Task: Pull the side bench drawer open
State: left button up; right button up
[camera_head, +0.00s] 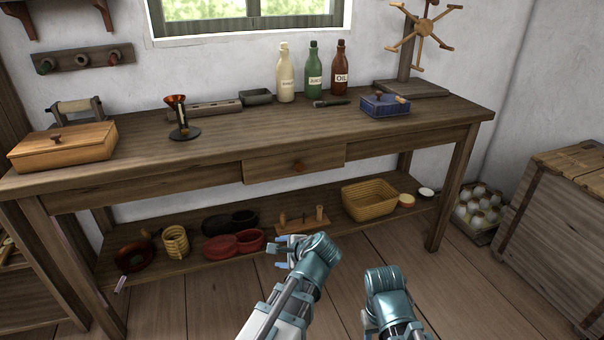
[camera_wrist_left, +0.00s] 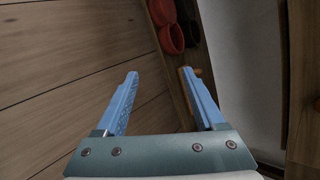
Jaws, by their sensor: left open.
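The bench drawer (camera_head: 270,167) sits in the front of the long wooden workbench (camera_head: 180,180), below its top. Its front looks shut, or nearly flush with the bench, and has a small round orange-brown knob (camera_head: 299,166). My left gripper (camera_head: 278,258) is in front of the bench, well below the knob and apart from it. In the left wrist view its two blue fingers (camera_wrist_left: 160,70) are spread with nothing between them. My right arm shows at the lower middle of the head view, but its gripper is not visible.
Bottles (camera_head: 314,72) stand on top. A wooden chest (camera_head: 560,215) stands at right. The floor before the bench is clear.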

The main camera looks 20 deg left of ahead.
pick_arm(q)
jog(key=w+d+r+m+t+y, duration=0.2)
jog(key=w+r+m+t, duration=0.25)
jog(key=r+m, duration=0.2)
jog(key=m+t, duration=0.5)
jog(key=m, duration=0.5)
send_near(300, 169)
jog(key=shift+g, duration=0.25)
jog(key=x, duration=0.8)
jog(key=shift+w+r, duration=0.2)
jog(key=shift+r, duration=0.05)
grip_shut()
